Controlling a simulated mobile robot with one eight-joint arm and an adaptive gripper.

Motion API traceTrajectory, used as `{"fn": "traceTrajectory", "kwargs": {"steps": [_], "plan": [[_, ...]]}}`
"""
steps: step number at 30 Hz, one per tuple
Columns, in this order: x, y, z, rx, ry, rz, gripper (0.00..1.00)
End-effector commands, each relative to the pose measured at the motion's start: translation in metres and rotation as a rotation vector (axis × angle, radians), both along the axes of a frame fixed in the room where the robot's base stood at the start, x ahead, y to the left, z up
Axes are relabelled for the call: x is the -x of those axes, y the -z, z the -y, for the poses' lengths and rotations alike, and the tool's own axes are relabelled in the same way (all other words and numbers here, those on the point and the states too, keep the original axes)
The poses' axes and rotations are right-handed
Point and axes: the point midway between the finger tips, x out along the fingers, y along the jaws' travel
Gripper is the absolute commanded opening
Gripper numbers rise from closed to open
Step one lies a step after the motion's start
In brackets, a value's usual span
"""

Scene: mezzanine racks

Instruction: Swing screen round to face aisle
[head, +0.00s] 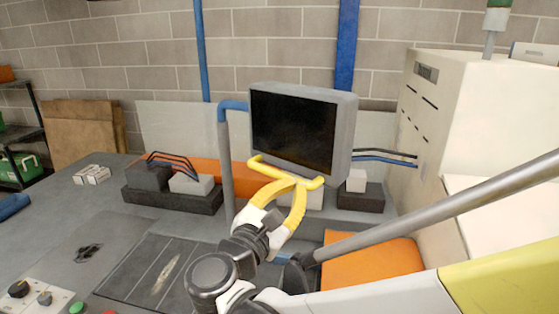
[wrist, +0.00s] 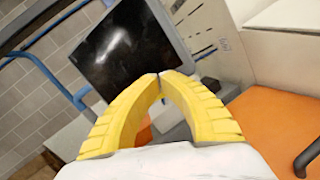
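The screen (head: 295,130) is a dark panel in a grey housing. It is mounted beside a grey post with a blue arm (head: 232,105) and is turned partly toward the head camera. A yellow bar-like handle (head: 262,164) runs below its face. My gripper (head: 299,184) has curved yellow fingers, and its tips overlap the handle in the head view. In the wrist view my gripper (wrist: 159,75) has its tips nearly together, in front of the lower part of the screen (wrist: 120,45). No bar shows between the tips there, and the contact is hidden.
A pale cabinet (head: 420,125) stands close at the right. An orange panel (head: 370,262) lies below it. Dark blocks with cables (head: 172,200) sit left of the post. A sloping grey tube (head: 430,215) crosses the right foreground. The grey surface at left has free room.

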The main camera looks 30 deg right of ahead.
Motion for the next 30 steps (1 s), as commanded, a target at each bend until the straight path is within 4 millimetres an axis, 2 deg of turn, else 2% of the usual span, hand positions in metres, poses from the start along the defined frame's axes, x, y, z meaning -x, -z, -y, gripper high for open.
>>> {"fn": "traceTrajectory", "kwargs": {"steps": [3, 6, 11, 14, 24, 30], "plan": [[0.016, 0.003, -0.013, 0.068, 0.111, -0.216, 0.0], [0.026, 0.008, -0.017, 0.099, 0.165, -0.333, 0.0], [0.029, 0.012, -0.012, 0.113, 0.193, -0.39, 0.0], [0.023, 0.012, 0.001, 0.113, 0.196, -0.389, 0.0], [-0.007, 0.012, 0.066, 0.113, 0.196, -0.386, 0.0], [-0.022, 0.012, 0.095, 0.113, 0.193, -0.386, 0.0]]}}
